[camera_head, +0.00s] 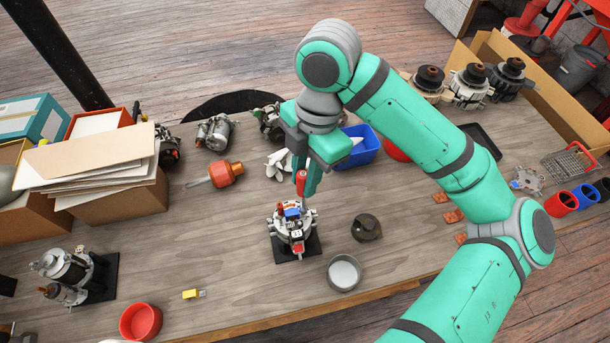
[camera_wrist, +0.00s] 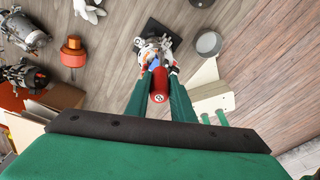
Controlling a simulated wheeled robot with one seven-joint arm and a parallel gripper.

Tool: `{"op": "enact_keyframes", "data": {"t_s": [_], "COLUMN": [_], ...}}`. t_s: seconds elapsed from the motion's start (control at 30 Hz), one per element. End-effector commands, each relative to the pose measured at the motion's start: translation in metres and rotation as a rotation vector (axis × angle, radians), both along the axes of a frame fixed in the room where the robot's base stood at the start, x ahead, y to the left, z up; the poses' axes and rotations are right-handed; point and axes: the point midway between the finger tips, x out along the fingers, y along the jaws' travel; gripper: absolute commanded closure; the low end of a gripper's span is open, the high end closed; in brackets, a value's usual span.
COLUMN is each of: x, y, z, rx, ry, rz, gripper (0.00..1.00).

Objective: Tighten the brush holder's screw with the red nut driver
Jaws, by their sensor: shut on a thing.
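My gripper (camera_head: 306,177) is shut on the red nut driver (camera_head: 301,182), which it holds upright with the shaft down. The driver's red end also shows between the fingers in the wrist view (camera_wrist: 158,97). Below it the alternator (camera_head: 292,228) stands on a black base plate (camera_head: 313,247). A blue part (camera_head: 292,212), perhaps the brush holder, sits on top of the alternator. The driver's tip is close above or at this part; I cannot tell whether it touches the screw. The screw itself is too small to make out.
A dark round part (camera_head: 366,227) and a grey metal bowl (camera_head: 344,272) stand right of the alternator. An orange-handled tool (camera_head: 226,174) lies to the left. A blue bin (camera_head: 360,146) stands behind. A red bowl (camera_head: 140,321) and a yellow item (camera_head: 193,294) are at the front left.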

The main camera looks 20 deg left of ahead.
Motion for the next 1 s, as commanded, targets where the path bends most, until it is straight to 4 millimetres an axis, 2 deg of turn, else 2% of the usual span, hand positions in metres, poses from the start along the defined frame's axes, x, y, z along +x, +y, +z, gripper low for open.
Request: {"op": "enact_keyframes", "data": {"t_s": [0.17, 0.6, 1.0], "x": [0.0003, 0.0007, 0.0006], "y": [0.0001, 0.0018, 0.0017], "z": [0.0001, 0.0001, -0.0012], "rx": [-0.001, -0.001, 0.001], "ry": [0.000, 0.000, 0.000], "rz": [0.067, 0.499, 0.522], "gripper": [1.00, 1.00, 1.00]}}
